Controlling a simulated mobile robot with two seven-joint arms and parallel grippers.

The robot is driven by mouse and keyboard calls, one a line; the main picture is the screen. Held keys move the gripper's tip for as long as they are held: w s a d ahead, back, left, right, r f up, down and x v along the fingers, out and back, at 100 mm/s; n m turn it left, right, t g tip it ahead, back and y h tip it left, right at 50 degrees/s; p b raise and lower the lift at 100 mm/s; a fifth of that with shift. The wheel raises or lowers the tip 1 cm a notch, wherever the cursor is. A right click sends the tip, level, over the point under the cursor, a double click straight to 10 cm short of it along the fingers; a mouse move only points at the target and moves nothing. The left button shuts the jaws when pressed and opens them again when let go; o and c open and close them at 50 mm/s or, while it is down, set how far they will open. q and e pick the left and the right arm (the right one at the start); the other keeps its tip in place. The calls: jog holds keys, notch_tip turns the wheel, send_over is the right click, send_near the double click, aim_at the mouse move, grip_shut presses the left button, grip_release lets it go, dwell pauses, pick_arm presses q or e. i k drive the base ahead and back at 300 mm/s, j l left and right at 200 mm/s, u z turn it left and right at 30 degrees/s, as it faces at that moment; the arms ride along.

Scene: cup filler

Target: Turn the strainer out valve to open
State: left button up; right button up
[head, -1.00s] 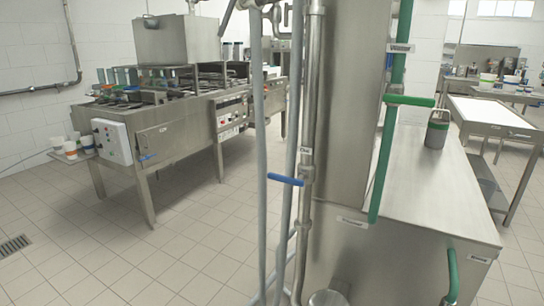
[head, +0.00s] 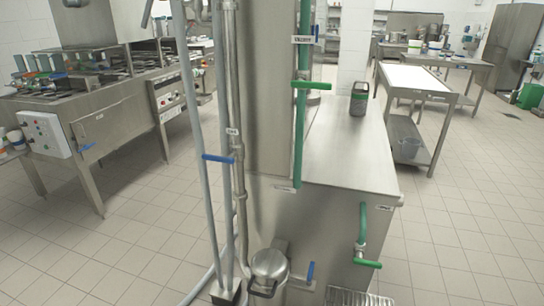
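Several valves show in the head view, but their small labels are too blurred to read, so I cannot tell which is the strainer out valve. A blue handle (head: 219,158) lies level across a steel pipe at the left of the column. A second blue handle (head: 310,273) stands upright beside a round steel lidded vessel (head: 270,264) near the floor. A green handle (head: 312,85) lies level across a green pipe. Another green handle (head: 367,263) lies level below a short green pipe at the lower right. Neither of my grippers is in view.
A steel column (head: 268,110) and a steel cabinet (head: 350,150) stand in front. A grey-green canister (head: 358,98) is on the cabinet. A floor grate (head: 355,297) lies at the cabinet's foot. A filling machine (head: 100,110) stands left, a table (head: 412,82) right. Tiled floor is free on both sides.

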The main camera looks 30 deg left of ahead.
aim_at(230, 159)
jog(key=j+z, duration=0.15)
jog(key=z, duration=0.25)
jog(key=j+z, duration=0.15)
jog(key=z, duration=0.2)
jog(key=j+z, duration=0.1)
jog(key=z, duration=0.3)
jog(key=j+z, duration=0.25)
jog(key=z, duration=0.2)
jog(key=k+j+z, duration=0.15)
jog(key=z, duration=0.3)
jog(key=k+j+z, duration=0.1)
jog(key=z, duration=0.35)
jog(key=k+j+z, duration=0.15)
jog(key=z, duration=0.35)
jog(key=k+j+z, duration=0.15)
jog(key=z, duration=0.3)
jog(key=k+j+z, duration=0.1)
jog(key=k+z, duration=0.4)
jog(key=k, duration=0.3)
jog(key=k+u, duration=0.3)
jog(key=k+j+u, duration=0.1)
jog(key=k+u, duration=0.2)
jog(key=k, duration=0.15)
